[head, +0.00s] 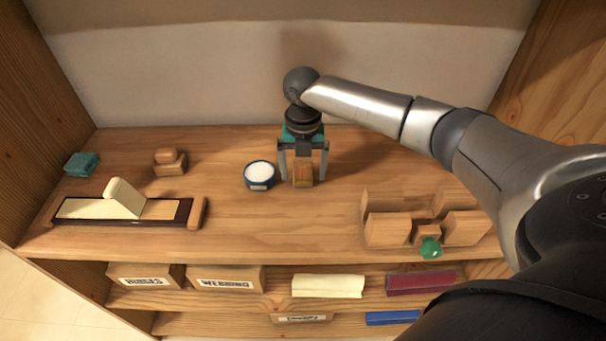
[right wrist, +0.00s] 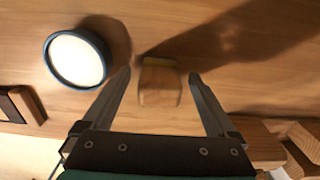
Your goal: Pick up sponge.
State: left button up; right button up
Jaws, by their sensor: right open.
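A small wood-brown block (head: 303,174) stands on the wooden bench top (head: 240,220), just right of a blue-rimmed bowl. In the right wrist view the block (right wrist: 160,86) shows wood grain and a yellowish strip along one edge. It may be the sponge, but I cannot tell for sure. My right gripper (head: 303,181) is open, pointing down, one finger on each side of this block. In the right wrist view its fingertips (right wrist: 159,74) are apart from the block, with a gap on both sides. My left gripper is not in view.
The blue bowl with white contents (head: 260,174) is close beside the left finger. A teal block (head: 82,164), a wooden piece (head: 170,161) and a long tray (head: 80,208) are at left. Wooden blocks (head: 386,229) and a green knob (head: 430,248) are front right.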

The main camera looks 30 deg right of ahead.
aim_at(303, 162)
jog(key=shift+f, duration=0.15)
jog(key=c, duration=1.4)
notch_tip(303, 162, up, 10)
jog(key=shift+r+p, duration=0.1)
jog(key=shift+p, duration=0.95)
jog(key=shift+c, duration=0.2)
jog(key=o, duration=0.8)
jog(key=c, duration=0.6)
